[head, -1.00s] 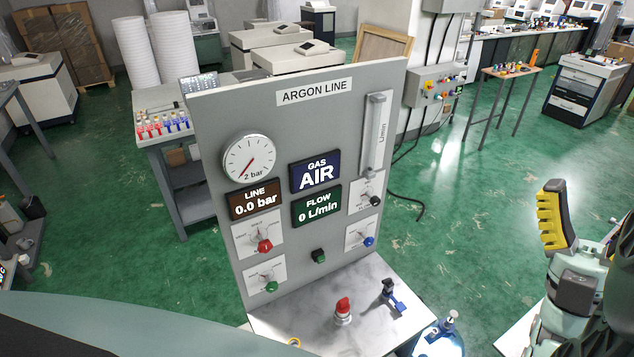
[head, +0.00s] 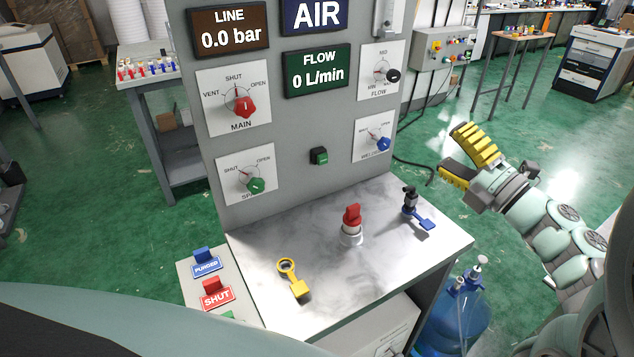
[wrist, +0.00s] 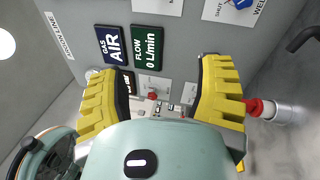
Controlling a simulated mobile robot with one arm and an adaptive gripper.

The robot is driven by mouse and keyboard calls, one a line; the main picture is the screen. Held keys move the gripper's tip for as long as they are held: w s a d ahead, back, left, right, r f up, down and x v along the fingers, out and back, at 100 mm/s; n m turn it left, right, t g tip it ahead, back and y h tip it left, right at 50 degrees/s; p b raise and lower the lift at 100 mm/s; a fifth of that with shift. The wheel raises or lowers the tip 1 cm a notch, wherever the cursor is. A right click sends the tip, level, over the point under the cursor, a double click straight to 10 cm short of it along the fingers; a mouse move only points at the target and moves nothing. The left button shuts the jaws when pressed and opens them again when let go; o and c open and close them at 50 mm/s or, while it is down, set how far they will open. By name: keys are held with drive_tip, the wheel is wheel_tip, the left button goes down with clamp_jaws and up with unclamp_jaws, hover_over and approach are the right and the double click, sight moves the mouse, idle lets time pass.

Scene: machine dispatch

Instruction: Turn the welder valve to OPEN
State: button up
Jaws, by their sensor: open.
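The welder valve is a blue knob (head: 383,144) on a white plate (head: 366,131) at the right of the grey panel. OPEN is at the plate's upper right; the fine pointer looks turned up-left, away from it. In the wrist view the knob (wrist: 243,4) is cut off at the top edge, beside the SHUT and WELDER lettering. My gripper (head: 449,150) is open and empty, right of the panel and apart from the knob. Its two yellow-padded fingers (wrist: 155,75) are spread wide in the wrist view.
Other panel knobs are the red main (head: 243,106), green (head: 254,185) and black flow (head: 393,76) ones. A blue cylinder (head: 455,318) stands below right.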

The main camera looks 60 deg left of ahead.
sight(386, 145)
drive_tip(key=w+a+f+n+t+h+b, duration=0.1)
drive_tip(key=w+a+f+n+b, duration=0.1)
drive_tip(key=f+b, duration=0.3)
drive_tip(key=w+a+f+n+h+b, duration=0.1)
drive_tip(key=a+f+b, duration=0.2)
drive_tip(key=f+b, duration=0.25)
drive_tip(key=shift+n+t, duration=0.3)
drive_tip(key=shift+n, duration=0.1)
drive_tip(key=a, duration=0.4)
drive_tip(key=w+a, duration=0.1)
drive_tip(key=a, duration=0.4)
drive_tip(key=a+p, duration=0.1)
drive_tip(key=a, duration=0.3)
drive_tip(key=shift+w+a, duration=0.2)
drive_tip(key=shift+w, duration=0.15)
drive_tip(key=shift+w+a, duration=0.2)
drive_tip(key=shift+a, duration=0.35)
drive_tip(key=shift+a+f, duration=0.1)
drive_tip(key=shift+a, duration=0.5)
drive_tip(key=shift+c, duration=0.3)
drive_tip(key=shift+d, duration=0.1)
clamp_jaws()
